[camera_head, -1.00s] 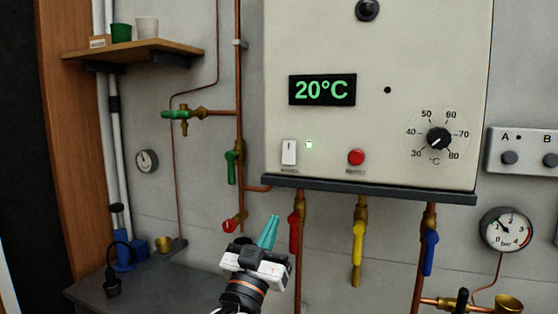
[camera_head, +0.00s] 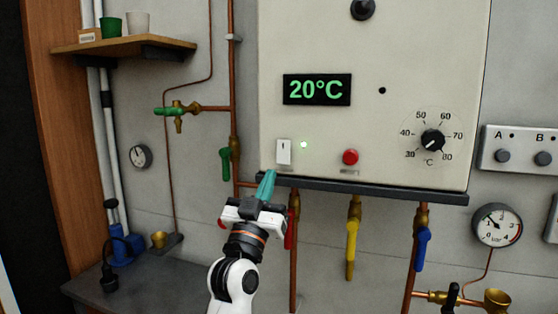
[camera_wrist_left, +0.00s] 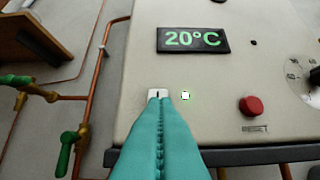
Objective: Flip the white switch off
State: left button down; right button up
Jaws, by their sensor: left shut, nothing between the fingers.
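The white switch (camera_head: 284,152) is a small upright rocker at the lower left of the boiler's front panel. A small green lamp (camera_head: 304,145) glows just to its right. My left gripper (camera_head: 267,178), with teal fingers, is shut and empty. In the head view its tips are just below and left of the switch. In the left wrist view the shut fingers (camera_wrist_left: 160,103) cover the lower part of the switch (camera_wrist_left: 158,93), and only its top shows. I cannot tell whether they touch it. My right gripper is not in view.
The boiler panel also bears a display reading 20°C (camera_head: 317,90), a red button (camera_head: 350,157) and a dial (camera_head: 432,140). A dark ledge (camera_head: 370,190) runs under the panel. Pipes with red, yellow (camera_head: 351,240) and blue (camera_head: 423,248) valve handles hang below it.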

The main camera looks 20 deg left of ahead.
aim_at(284, 154)
pick_arm(q)
jog(key=w, duration=0.1)
jog(key=w+r+p, duration=0.1)
jog(key=w, duration=0.1)
jog(key=w+p, duration=0.1)
jog(key=w, duration=0.1)
jog(key=shift+w+d+r, duration=0.1)
jog(key=shift+w+r, duration=0.15)
jog(key=shift+r, duration=0.05)
jog(key=shift+w+f, duration=0.2)
jog(key=shift+w, duration=0.35)
